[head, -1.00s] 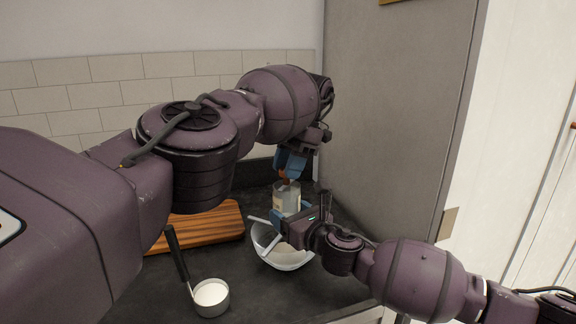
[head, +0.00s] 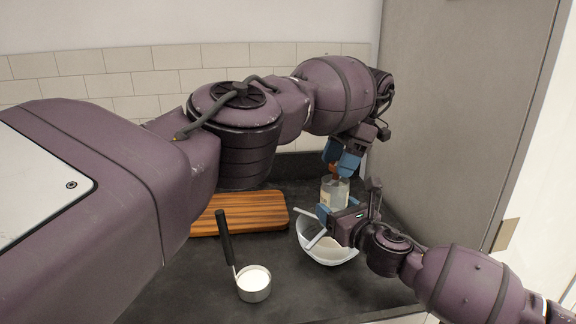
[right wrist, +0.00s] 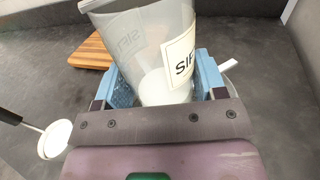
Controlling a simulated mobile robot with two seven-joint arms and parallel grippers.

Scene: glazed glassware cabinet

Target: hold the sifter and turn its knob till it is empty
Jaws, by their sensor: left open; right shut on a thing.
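The sifter (head: 335,193) is a clear, see-through cup held above the white bowl (head: 326,254). In the right wrist view the sifter (right wrist: 150,45) carries a label starting "SIF", and white powder (right wrist: 163,88) shows low inside it. My right gripper (head: 340,217) is shut on the sifter, with one blue finger on each side. My left gripper (head: 341,160) is open just above the sifter's top. A small reddish-brown part, perhaps the knob (head: 334,170), shows by its fingers. I cannot tell whether the fingers touch it.
A measuring cup (head: 253,284) of white powder with a black handle stands front left of the bowl. A striped wooden board (head: 240,213) lies behind it. A tall grey panel (head: 455,110) rises close on the right. The dark counter's front is clear.

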